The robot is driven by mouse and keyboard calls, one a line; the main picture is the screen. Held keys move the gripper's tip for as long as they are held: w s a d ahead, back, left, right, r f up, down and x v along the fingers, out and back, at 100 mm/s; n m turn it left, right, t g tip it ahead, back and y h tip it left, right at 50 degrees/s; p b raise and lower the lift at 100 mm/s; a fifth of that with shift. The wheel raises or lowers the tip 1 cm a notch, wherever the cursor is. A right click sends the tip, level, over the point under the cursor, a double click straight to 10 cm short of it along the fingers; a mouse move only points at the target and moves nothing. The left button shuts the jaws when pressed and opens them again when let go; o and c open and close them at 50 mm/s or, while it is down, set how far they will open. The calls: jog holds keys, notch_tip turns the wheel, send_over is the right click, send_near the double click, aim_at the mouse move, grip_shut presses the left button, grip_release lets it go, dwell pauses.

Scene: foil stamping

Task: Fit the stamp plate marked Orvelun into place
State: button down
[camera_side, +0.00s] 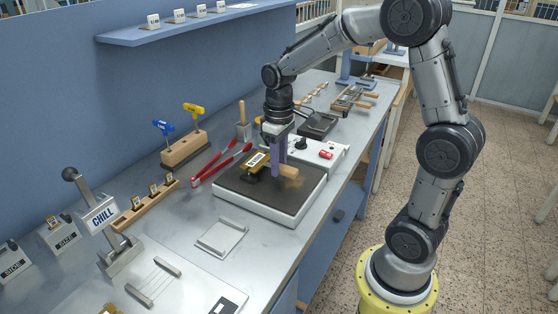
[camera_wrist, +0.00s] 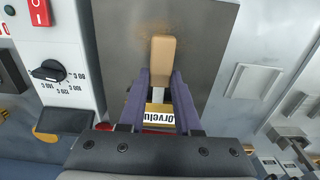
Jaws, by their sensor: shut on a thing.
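The Orvelun stamp plate (camera_wrist: 158,122) is brass-coloured with a white label and a pale wooden handle (camera_wrist: 162,62). My gripper (camera_wrist: 161,78) is shut on it, with a purple finger on each side. The handle sticks out beyond the fingertips. In the side view, the plate (camera_side: 256,162) is left of my gripper (camera_side: 279,170) and the handle (camera_side: 289,171) points right. Both are over the dark top of the white heating unit (camera_side: 238,188). I cannot tell whether the plate touches that top. The fingers hide its middle.
The unit has a black dial (camera_wrist: 48,71) and a red switch (camera_wrist: 39,12). Red tongs (camera_side: 219,166) lie to its left. A wooden rack (camera_side: 146,206) holds small labelled pieces.

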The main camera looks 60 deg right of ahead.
jog(key=shift+f, duration=0.85)
jog(key=c, duration=0.5)
grip_release()
jog(key=shift+f, duration=0.1)
notch_tip(320, 180, up, 14)
